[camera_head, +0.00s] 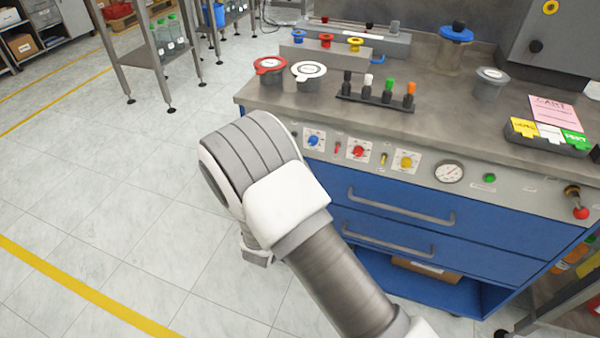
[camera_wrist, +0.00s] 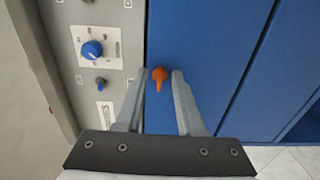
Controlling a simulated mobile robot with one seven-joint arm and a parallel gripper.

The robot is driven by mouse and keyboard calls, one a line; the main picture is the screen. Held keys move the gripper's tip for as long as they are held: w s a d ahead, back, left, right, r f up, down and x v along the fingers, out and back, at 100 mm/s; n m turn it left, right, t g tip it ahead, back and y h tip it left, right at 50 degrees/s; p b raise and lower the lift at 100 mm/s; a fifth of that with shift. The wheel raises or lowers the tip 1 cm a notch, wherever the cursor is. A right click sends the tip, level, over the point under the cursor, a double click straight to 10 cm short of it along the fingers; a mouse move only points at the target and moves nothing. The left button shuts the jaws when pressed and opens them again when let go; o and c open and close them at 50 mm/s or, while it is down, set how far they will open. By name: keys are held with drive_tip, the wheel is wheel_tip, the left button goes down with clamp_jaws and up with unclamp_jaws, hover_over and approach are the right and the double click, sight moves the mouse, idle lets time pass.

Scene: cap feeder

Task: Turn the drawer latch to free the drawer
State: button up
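The orange drawer latch (camera_wrist: 159,77) sits on the blue drawer front (camera_wrist: 205,45) in the wrist view, its narrow end pointing down in the picture. My gripper (camera_wrist: 160,73) is open, with one fingertip on each side of the latch. A gap shows between the latch and the right finger; the left finger is closer, and I cannot tell whether it touches. In the head view the upper blue drawer (camera_head: 490,228) looks closed, with a grey bar handle (camera_head: 400,208). There my arm hides the latch, and my fingertips do not show.
A grey panel beside the drawer carries a blue knob (camera_wrist: 92,49) and a small switch (camera_wrist: 100,82). A red knob (camera_head: 358,152), yellow knob (camera_head: 405,162) and gauge (camera_head: 449,172) sit above the drawers.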

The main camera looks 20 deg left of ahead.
drive_tip(key=s+a+p, duration=0.1)
drive_tip(key=s+p, duration=0.2)
drive_tip(key=s, duration=1.3)
drive_tip(key=shift+s+a, duration=0.15)
drive_tip(key=shift+s, duration=0.2)
